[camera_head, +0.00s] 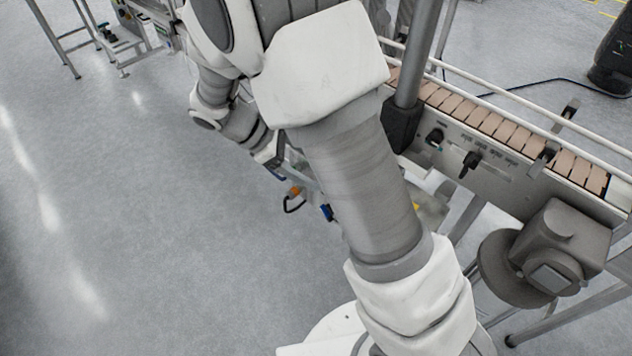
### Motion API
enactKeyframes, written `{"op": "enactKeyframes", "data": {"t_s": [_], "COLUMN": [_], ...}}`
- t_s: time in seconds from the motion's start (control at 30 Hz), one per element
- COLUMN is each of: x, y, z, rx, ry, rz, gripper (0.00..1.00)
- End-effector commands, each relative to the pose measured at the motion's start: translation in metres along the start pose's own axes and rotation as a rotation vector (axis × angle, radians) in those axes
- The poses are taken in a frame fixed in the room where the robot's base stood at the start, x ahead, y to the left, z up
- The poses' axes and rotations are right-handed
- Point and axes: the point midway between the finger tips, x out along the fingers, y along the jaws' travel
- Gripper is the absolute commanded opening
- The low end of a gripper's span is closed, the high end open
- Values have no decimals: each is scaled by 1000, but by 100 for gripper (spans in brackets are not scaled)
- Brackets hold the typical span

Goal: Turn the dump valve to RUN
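My arm fills the middle of the head view and hides much of what lies behind it. Its far end bends down at the left, and part of my gripper (268,153) shows there beside the arm. Its fingertips cannot be made out, so I cannot tell whether it is open or shut. Just below it are a small orange part (296,191) with a dark loop under it and a small blue part (326,212). I cannot tell whether either belongs to the dump valve. No RUN marking is legible.
A conveyor (500,128) with tan slats and a side rail runs along the right. Its side panel carries a dark knob (436,138). A grey motor housing (560,245) hangs below it. A metal frame (60,40) stands at upper left. The grey floor at left is clear.

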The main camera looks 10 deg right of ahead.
Motion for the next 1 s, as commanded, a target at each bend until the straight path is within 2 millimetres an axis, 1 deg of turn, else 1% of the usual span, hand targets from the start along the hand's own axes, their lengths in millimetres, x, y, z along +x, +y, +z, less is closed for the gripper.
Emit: {"op": "enactKeyframes", "data": {"t_s": [0.03,0.23,0.5,0.8,1.0], "x": [13,47,94,151,189], "y": [0,3,-1,-16,-29], "z": [-20,-76,-150,-226,-269], "rx": [-61,-275,-551,-835,-998], "ry": [-44,-208,-437,-703,-882], "rz": [14,77,167,272,340], "gripper": [78,78,78,78,78]}}
